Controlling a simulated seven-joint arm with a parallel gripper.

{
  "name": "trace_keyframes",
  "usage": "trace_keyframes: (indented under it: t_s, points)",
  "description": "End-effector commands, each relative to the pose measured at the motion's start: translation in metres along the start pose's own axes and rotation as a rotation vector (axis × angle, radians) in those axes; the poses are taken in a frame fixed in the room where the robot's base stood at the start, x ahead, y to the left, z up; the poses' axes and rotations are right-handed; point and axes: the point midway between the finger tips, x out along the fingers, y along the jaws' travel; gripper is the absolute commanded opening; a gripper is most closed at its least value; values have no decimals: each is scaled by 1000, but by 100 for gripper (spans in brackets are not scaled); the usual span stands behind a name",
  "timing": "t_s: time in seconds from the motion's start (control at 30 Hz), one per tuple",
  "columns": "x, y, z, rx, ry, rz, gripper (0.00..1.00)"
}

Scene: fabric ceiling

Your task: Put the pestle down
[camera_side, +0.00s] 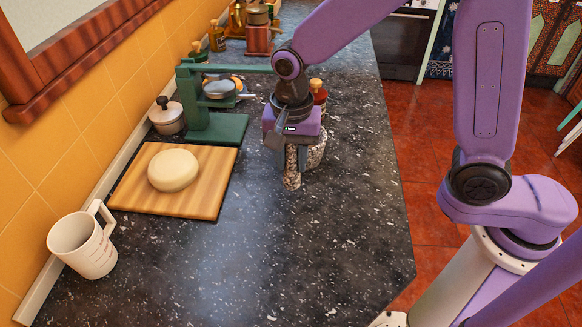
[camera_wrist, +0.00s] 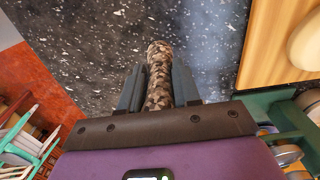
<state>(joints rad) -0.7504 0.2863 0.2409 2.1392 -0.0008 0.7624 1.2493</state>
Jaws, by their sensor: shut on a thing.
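The pestle (camera_side: 292,178) is a speckled brown and beige stone rod. My gripper (camera_side: 289,160) is shut on it, low over the dark counter in the side view. In the wrist view the pestle (camera_wrist: 159,75) lies between the two grey fingers of my gripper (camera_wrist: 158,88), its rounded end pointing away past the fingertips. A speckled stone vessel (camera_side: 316,148), similar in pattern, stands just behind and to the right of my gripper, partly hidden by it. I cannot tell whether the pestle's lower end touches the counter.
A wooden board (camera_side: 210,190) with a pale round cheese (camera_side: 173,170) lies to the left. A green press-like stand (camera_side: 215,128), a lidded pot (camera_side: 166,117) and a white measuring mug (camera_side: 84,245) stand along the wall. The front counter (camera_side: 300,260) is clear.

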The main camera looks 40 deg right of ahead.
Motion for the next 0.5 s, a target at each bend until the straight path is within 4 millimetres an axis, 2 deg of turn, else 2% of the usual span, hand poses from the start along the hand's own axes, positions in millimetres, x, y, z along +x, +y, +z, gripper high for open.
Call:
trace_keyframes:
  t_s: [0.2,0.5]
  points:
    - [28,-1,0,-1,-1,4,0]
    - [33,-2,0,0,0,0,0]
